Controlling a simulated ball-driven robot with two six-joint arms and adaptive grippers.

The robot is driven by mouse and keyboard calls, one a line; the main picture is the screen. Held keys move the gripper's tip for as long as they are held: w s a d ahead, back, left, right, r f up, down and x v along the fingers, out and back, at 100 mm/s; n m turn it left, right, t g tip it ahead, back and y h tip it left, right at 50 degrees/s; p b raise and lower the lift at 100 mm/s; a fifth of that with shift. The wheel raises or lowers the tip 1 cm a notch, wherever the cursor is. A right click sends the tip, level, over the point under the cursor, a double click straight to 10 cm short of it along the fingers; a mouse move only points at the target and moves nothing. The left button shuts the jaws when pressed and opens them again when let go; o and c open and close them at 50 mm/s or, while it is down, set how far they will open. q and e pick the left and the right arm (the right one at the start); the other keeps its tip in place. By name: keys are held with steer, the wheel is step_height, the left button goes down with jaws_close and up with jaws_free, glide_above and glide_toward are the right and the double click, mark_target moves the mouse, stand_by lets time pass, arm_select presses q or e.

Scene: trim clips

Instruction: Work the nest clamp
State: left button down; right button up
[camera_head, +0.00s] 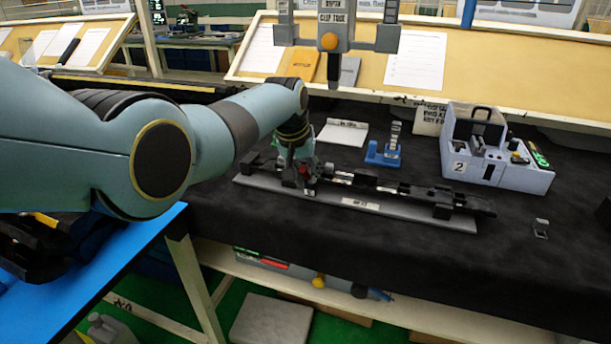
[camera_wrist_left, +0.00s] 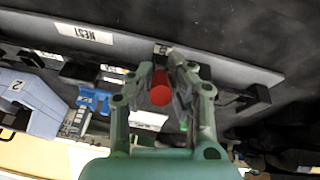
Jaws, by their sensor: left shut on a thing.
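The nest (camera_head: 360,204) is a long grey plate labelled NEST with a dark trim strip and black blocks along it; it lies on the black table. The plate also crosses the top of the left wrist view (camera_wrist_left: 130,45). The clamp's red handle end (camera_wrist_left: 160,88) shows between my left gripper's fingers, and as a small red spot in the head view (camera_head: 304,171). My left gripper (camera_head: 303,183) is at the left part of the nest, shut on the red clamp handle. The clamp's linkage is mostly hidden by the fingers. My right gripper is not in view.
A blue stand (camera_head: 383,154) and a white plate (camera_head: 343,133) are behind the nest. A grey bin marked 2 (camera_head: 497,158) stands at the right back. A clip tool (camera_head: 331,42) hangs above. A small clip (camera_head: 541,228) lies at right, with bare table around it.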

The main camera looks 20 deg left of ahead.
arm_select(q)
steer(key=c, duration=1.3)
jaws_free()
steer(key=shift+o, duration=0.2)
steer(key=v, duration=1.1)
steer(key=shift+s+r, duration=0.2)
steer(key=shift+r, duration=0.15)
